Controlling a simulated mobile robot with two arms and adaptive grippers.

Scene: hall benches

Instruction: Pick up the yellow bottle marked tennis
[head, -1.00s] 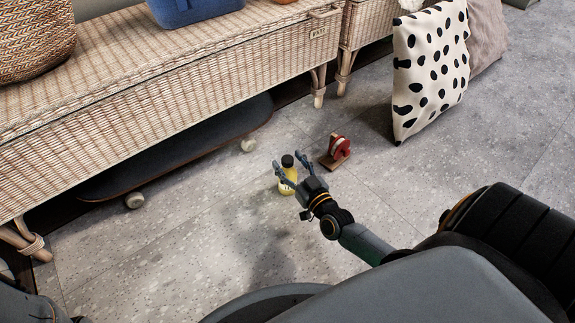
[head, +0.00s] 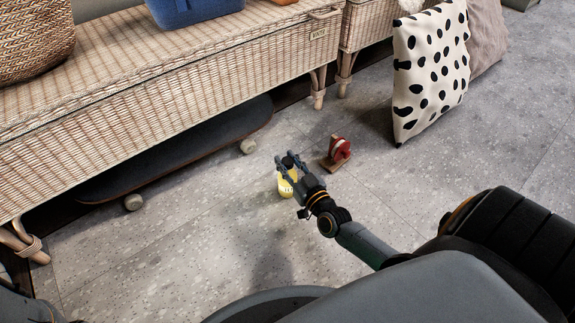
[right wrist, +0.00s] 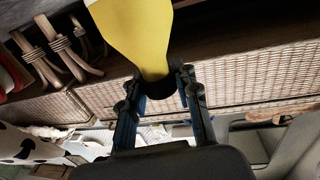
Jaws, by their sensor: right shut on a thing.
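The yellow bottle (head: 285,187) with a black cap stands upright on the grey floor in the head view. My right gripper (head: 290,164) is shut on it, with its fingers around the upper part near the cap. In the right wrist view the yellow bottle (right wrist: 137,32) reaches in from the top, and its dark neck is between the two fingers of my right gripper (right wrist: 158,84). The marking on the bottle is too small to read. My left gripper is not in view.
A red and wooden object (head: 337,152) lies on the floor just right of the bottle. A skateboard (head: 170,160) is under the wicker bench (head: 170,95). A spotted cushion (head: 430,75) leans at the upper right. The floor in front of the bottle is clear.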

